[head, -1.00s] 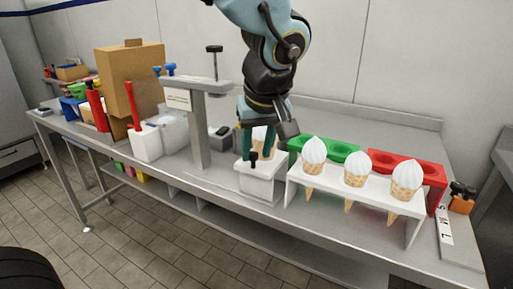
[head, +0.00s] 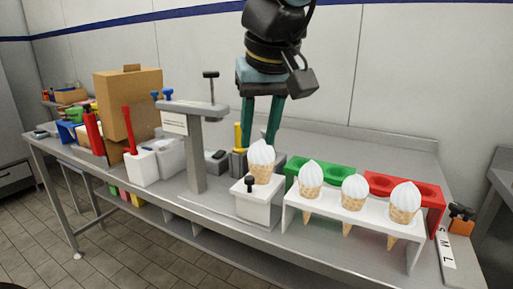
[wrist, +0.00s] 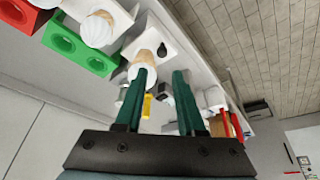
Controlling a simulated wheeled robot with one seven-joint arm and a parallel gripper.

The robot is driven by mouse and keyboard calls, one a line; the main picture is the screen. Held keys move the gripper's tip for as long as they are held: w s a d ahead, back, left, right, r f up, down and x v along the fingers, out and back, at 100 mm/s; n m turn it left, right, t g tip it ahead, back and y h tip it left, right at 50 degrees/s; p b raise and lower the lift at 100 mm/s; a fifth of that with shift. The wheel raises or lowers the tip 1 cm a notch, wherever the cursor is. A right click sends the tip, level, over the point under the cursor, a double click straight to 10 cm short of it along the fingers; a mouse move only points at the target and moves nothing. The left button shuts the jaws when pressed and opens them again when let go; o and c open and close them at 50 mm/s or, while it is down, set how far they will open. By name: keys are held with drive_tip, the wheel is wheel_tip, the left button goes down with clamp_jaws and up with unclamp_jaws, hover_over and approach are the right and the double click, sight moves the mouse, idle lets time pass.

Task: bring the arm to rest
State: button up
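My gripper (head: 259,143) is open and empty, with two green fingers pointing down behind and above a cone with white ice cream (head: 261,160). That cone stands upright in a white block (head: 262,205) with a black knob. In the wrist view my gripper's fingers (wrist: 160,104) are spread apart. The cone in the block (wrist: 143,70) shows there beyond the left finger; I cannot tell the exact gap between them.
A white rack (head: 318,212) holds three ice cream cones. A green holder (head: 338,178) and a red holder (head: 430,192) stand behind it. A grey post stand (head: 194,150), white containers and a cardboard box (head: 130,105) are to the left. The air above the rack is clear.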

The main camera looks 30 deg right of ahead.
drive_tip(key=shift+r, duration=0.15)
idle(0.4)
drive_tip(key=w+a+f+g+y+p, duration=0.1)
drive_tip(key=w+a+f, duration=0.4)
drive_tip(key=w+a, duration=0.15)
drive_tip(key=w+a+f+g+p, duration=0.1)
drive_tip(key=w+a+f, duration=0.3)
drive_tip(key=w+a, duration=0.25)
drive_tip(key=w+a+f+n, duration=0.1)
drive_tip(key=a+f, duration=0.2)
drive_tip(key=a, duration=0.6)
drive_tip(key=w+a+f+n+p, duration=0.1)
drive_tip(key=a+f, duration=0.3)
drive_tip(key=a, duration=0.5)
drive_tip(key=shift+w+a+f+g, duration=0.2)
drive_tip(key=shift+w+a+g, duration=0.15)
drive_tip(key=shift+w, duration=0.2)
